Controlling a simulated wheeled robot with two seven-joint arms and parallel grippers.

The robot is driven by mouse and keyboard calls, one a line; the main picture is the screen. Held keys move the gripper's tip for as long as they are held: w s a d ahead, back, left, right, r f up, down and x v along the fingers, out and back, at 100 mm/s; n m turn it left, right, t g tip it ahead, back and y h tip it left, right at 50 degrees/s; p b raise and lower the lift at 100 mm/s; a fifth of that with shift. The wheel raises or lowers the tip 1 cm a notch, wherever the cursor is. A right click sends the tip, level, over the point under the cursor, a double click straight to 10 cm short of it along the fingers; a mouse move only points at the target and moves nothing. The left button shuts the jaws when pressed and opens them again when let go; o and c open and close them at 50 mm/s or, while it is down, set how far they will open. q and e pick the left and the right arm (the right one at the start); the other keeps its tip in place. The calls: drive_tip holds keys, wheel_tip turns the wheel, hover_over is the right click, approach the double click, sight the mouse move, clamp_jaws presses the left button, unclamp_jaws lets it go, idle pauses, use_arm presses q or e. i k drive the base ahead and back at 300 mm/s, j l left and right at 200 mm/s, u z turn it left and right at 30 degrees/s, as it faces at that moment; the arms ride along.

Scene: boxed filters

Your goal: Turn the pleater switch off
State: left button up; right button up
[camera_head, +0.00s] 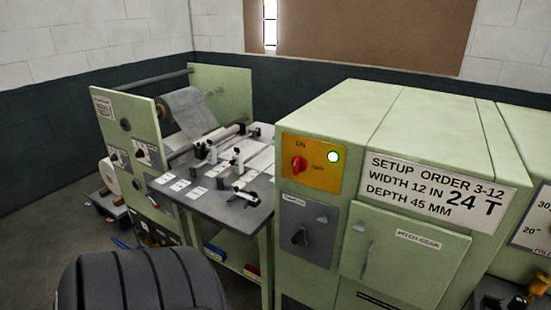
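The pleater switch is a red rotary knob (299,166) on a yellow panel (322,178), high on the front of the pale green machine (350,115). "ON" is printed above the knob and what looks like "OFF" to its right. The knob's handle looks about upright, towards "ON", but it is small. A round green lamp (333,156) at the panel's upper right glows. Neither of my grippers is in view, and nothing covers the knob.
Below the yellow panel is a grey panel (305,232) with a dark knob. Right of it are a hinged door (405,255) and a white setup-order sign (437,188). A worktable (225,202) with clamps and a paper roll (190,112) stand left.

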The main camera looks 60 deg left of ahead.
sight(298, 164)
drive_tip(key=u, duration=1.5)
